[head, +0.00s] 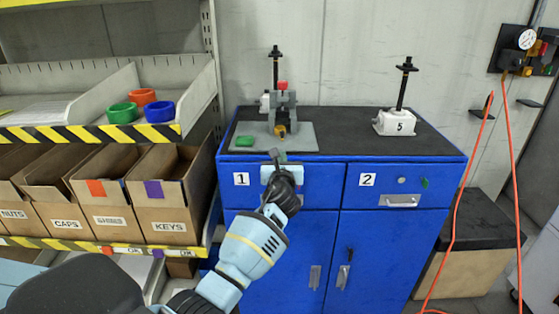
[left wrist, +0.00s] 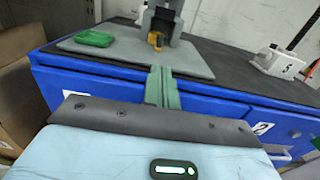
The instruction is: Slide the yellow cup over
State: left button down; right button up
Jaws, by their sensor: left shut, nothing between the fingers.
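The small yellow cup (head: 280,131) sits at the foot of the grey stand (head: 285,104) on the grey plate, on top of the blue cabinet. In the left wrist view the cup (left wrist: 155,41) is straight ahead, with part of the stand around and above it. My left gripper (head: 277,156) is at the plate's front edge, in front of the cup and apart from it. Its fingers (left wrist: 162,88) are together and empty, pointing at the cup. My right gripper is not in view.
A green block (head: 244,141) lies left on the plate (head: 301,138). A screw jack marked 5 (head: 397,122) stands to the right, another jack (head: 275,68) behind the stand. The black cabinet top (head: 345,130) between is clear. Shelves with boxes (head: 160,190) stand left.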

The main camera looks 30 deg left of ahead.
pick_arm(q)
jog(key=shift+v, duration=0.8)
jog(key=s+d+f+n+g+h, duration=0.1)
jog(key=s+d+f+n+h, duration=0.35)
jog(key=s+f, duration=0.65)
jog(key=s+d+f+n+g+h, duration=0.15)
jog(key=s+d+f+n, duration=0.5)
jog(key=f, duration=0.85)
jog(key=s+d+f+n+g+h, duration=0.1)
jog(key=s+d+f+n+h, duration=0.1)
jog(key=s+n, duration=0.3)
jog(key=s+d+f+n+g+h, duration=0.1)
jog(key=s+n, duration=0.5)
jog(key=s, duration=0.8)
jog(key=s+d+f+n+g+h, duration=0.1)
jog(key=s+d+f+n, duration=0.3)
jog(key=s, duration=0.6)
jog(key=shift+s+f+n+g+h, duration=0.2)
jog(key=shift+f+n+g+h, duration=0.25)
jog(key=shift+n+h, duration=0.35)
